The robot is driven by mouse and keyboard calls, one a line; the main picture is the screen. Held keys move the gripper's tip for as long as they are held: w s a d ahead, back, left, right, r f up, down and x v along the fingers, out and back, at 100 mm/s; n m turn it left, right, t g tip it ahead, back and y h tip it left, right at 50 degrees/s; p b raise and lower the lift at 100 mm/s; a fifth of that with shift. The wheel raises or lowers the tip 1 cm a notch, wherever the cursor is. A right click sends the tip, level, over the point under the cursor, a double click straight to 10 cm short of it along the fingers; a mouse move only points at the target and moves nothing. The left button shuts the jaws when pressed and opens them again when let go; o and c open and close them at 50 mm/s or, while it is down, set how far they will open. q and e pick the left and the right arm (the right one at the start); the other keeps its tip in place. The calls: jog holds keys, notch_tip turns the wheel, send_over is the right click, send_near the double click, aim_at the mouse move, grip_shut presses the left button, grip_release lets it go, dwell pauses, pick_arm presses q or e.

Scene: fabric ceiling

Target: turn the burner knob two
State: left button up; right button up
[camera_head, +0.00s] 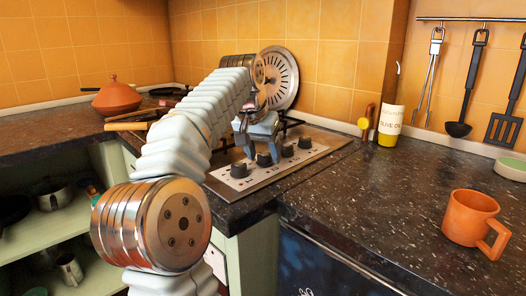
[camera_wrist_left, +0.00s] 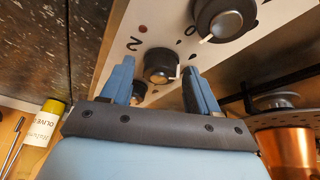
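The stove's control panel (camera_head: 232,187) carries a row of dark round knobs. My left gripper (camera_head: 261,152) is over the panel, pointing down, with its blue fingers open around the second knob from the left (camera_head: 264,159). In the left wrist view, a dark knob with a pale pointer line (camera_wrist_left: 160,65) sits between the spread fingertips of my left gripper (camera_wrist_left: 158,72). Gaps show on both sides, so the fingers do not appear to press on it. A mark like a "2" is printed beside it. My right gripper is not in view.
A larger-looking knob (camera_wrist_left: 222,18) is close to one finger; another (camera_wrist_left: 138,92) is partly hidden behind the other finger. An olive oil bottle (camera_head: 390,125) and an orange mug (camera_head: 471,218) stand on the dark counter (camera_head: 385,205). A copper pot (camera_wrist_left: 287,150) is beside the gripper.

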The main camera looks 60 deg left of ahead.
pick_arm(q)
jog(key=c, duration=0.9)
jog(key=shift+w+d+n+g+y, duration=0.1)
jog(key=shift+n+g+y, duration=0.25)
jog(key=shift+n, duration=0.8)
jog(key=shift+n+g+y, duration=0.25)
jog(key=shift+n+y, duration=0.1)
jog(key=shift+n, duration=0.8)
jog(key=o, duration=1)
jog(key=shift+o, duration=0.2)
jog(key=v, duration=1.3)
jog(key=shift+r, duration=0.35)
jog(key=shift+s, duration=0.2)
